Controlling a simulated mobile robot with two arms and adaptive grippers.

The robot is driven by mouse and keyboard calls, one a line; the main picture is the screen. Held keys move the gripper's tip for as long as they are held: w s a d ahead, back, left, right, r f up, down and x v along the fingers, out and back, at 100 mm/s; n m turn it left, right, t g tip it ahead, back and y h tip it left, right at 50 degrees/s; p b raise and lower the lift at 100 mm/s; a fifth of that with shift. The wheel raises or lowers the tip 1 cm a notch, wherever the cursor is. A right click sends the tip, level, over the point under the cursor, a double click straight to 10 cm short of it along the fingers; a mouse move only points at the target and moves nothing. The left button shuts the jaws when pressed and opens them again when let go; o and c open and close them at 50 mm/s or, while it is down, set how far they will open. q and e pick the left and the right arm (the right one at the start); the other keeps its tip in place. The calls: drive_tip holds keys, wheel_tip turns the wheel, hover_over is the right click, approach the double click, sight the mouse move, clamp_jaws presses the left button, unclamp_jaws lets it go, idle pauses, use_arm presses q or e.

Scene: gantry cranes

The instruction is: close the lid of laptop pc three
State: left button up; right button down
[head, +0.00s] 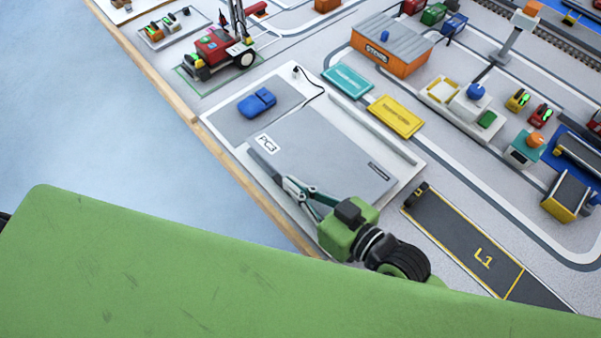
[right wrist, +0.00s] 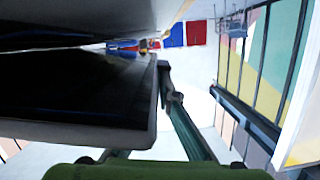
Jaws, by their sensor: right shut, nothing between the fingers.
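Laptop PC three (head: 325,140) lies on a pale board at the table's near edge. Its grey lid shows from above with a white "PC3" label (head: 267,143). No keyboard or screen shows in the head view, and the lid's exact angle is hard to tell there. My right gripper (head: 289,184) is shut and empty at the lid's near-left edge. In the right wrist view a dark panel with a pale rim (right wrist: 80,95), part of the laptop, is close beside the fingers, with a gap above it; contact is unclear. My left gripper is not in view.
A blue mouse (head: 257,102) lies on a grey pad beyond the laptop. Teal (head: 348,80) and yellow (head: 397,116) plates lie behind it. An orange store building (head: 390,52) stands farther back. The L1 lane (head: 470,245) on the right is mostly clear.

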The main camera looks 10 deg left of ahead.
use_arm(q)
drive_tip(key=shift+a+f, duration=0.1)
use_arm(e)
drive_tip(key=shift+s+a+f, duration=0.1)
drive_tip(key=shift+s+f, duration=0.05)
drive_tip(key=shift+f, duration=0.5)
drive_tip(key=shift+n, duration=0.3)
drive_tip(key=shift+r+p, duration=0.5)
drive_tip(key=shift+r, duration=0.05)
wheel_tip(320, 180, up, 4)
drive_tip(key=p, duration=0.4)
drive_tip(key=shift+f, duration=0.2)
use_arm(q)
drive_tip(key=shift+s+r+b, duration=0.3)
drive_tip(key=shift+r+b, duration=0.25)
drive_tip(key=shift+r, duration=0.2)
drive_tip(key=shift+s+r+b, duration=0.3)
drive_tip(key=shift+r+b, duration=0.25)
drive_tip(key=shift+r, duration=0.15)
use_arm(e)
drive_tip(key=v, duration=1)
drive_tip(key=shift+f, duration=0.35)
